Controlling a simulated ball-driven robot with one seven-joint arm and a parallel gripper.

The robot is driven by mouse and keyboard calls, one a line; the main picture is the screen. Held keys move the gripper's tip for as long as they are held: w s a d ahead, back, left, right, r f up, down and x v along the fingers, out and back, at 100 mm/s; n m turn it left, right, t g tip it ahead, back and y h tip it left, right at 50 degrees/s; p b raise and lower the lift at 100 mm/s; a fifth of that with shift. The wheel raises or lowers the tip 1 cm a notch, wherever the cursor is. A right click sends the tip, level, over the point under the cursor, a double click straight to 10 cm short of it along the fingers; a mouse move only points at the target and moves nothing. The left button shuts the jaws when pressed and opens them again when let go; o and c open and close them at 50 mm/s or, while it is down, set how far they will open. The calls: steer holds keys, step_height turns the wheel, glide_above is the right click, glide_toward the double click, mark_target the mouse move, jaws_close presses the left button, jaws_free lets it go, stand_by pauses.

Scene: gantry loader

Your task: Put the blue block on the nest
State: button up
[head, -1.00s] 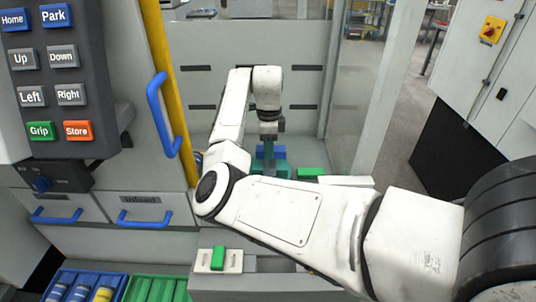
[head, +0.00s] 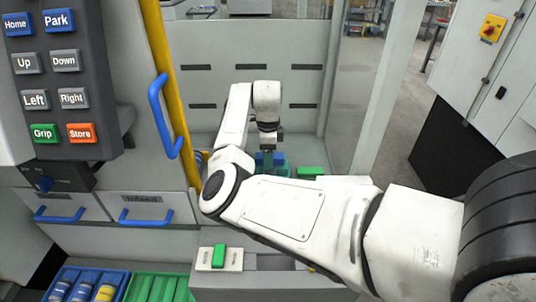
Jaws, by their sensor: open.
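A blue block (head: 279,158) stands at the back of the loader bay, small and partly hidden. My gripper (head: 268,160) points down from above, open, with its fingers at the blue block. I cannot tell whether the fingers touch it. Teal-green material (head: 283,171) shows low beside the fingers, mostly behind my arm. I cannot make out clearly which part is the nest.
A green block (head: 311,171) lies right of the gripper. My forearm covers much of the bay. A yellow post (head: 168,90) with a blue handle (head: 165,115) stands left. A green switch (head: 219,256) is in front. Blue (head: 62,271) and green trays (head: 150,290) are lower left.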

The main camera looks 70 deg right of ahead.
steer(key=shift+r, duration=0.15)
step_height(320, 180, up, 12)
steer(key=b, duration=0.2)
stand_by(0.4)
stand_by(0.4)
